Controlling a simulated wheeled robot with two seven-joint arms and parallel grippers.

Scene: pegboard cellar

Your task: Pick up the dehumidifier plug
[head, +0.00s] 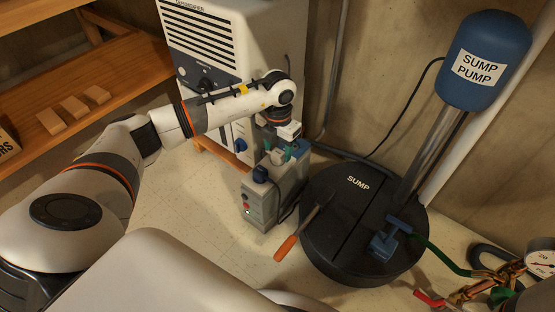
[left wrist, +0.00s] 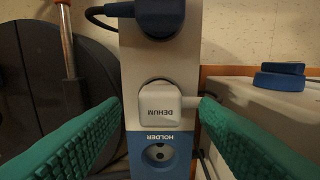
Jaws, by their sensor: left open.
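The dehumidifier plug (left wrist: 160,104) is white, marked DEHUM, and sits in the top of a grey outlet block (left wrist: 128,62). In the head view the plug (head: 277,157) is small and partly hidden by my left gripper (head: 289,150). In the left wrist view my left gripper (left wrist: 161,106) is open, with one green finger on each side of the plug. The right fingertip overlaps the plug's short white cord end in the picture; I cannot tell if they touch. A blue socket section marked HOLDER (left wrist: 160,153) is empty beside the plug.
A dark blue plug (head: 260,174) sits on the same block. The white dehumidifier (head: 235,40) stands behind it. A black sump lid (head: 345,240) is to the right, with an orange-handled screwdriver (head: 288,246) at its edge. Pale floor (head: 180,220) lies clear at left.

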